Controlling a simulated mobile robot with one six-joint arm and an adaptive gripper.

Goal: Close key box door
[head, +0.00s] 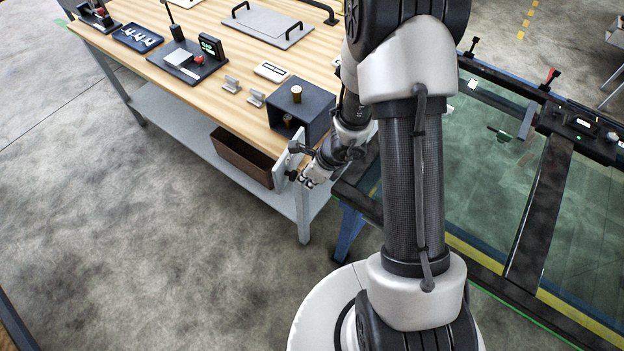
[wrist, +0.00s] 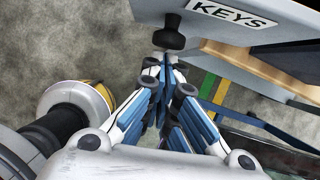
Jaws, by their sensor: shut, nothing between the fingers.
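The key box (head: 316,108) is a dark grey box at the near right corner of the wooden workbench. Its light grey door (head: 283,167) stands open, sticking out past the bench's front edge. In the wrist view the door (wrist: 285,18) carries a KEYS label (wrist: 240,15) and a black knob (wrist: 173,33). My gripper (wrist: 165,60) is shut and empty, its fingertips close to the knob; whether they touch is unclear. In the head view my gripper (head: 306,180) is low beside the door, partly hidden by my own arm.
The workbench (head: 180,85) holds small fixtures, a metal plate with handles (head: 270,25) and a black device with a green display (head: 210,45). A brown bin (head: 240,155) sits on the lower shelf. A glass-topped trolley (head: 480,150) stands close on the right. Floor at left is clear.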

